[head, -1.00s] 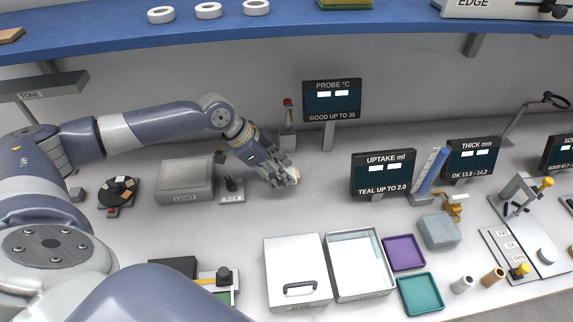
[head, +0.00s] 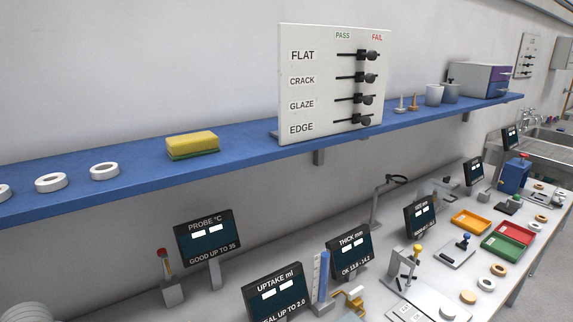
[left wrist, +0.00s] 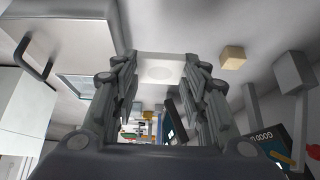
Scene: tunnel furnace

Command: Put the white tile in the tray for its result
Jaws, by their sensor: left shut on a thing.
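My left gripper and the tile are outside the head view. My right gripper is in neither view. In the head view an orange tray (head: 470,222), a red tray (head: 517,233) and a green tray (head: 503,253) lie on the bench at the right. The PASS/FAIL board (head: 335,85) stands on the shelf; its several knobs sit toward the FAIL side.
The blue shelf (head: 235,143) crosses above the bench, with a yellow sponge (head: 192,144) and white rings (head: 104,171). PROBE (head: 210,238), UPTAKE (head: 277,292), THICK (head: 351,251) and SIZE (head: 420,215) displays stand along the bench. A tan block (left wrist: 232,57) shows beside the tile.

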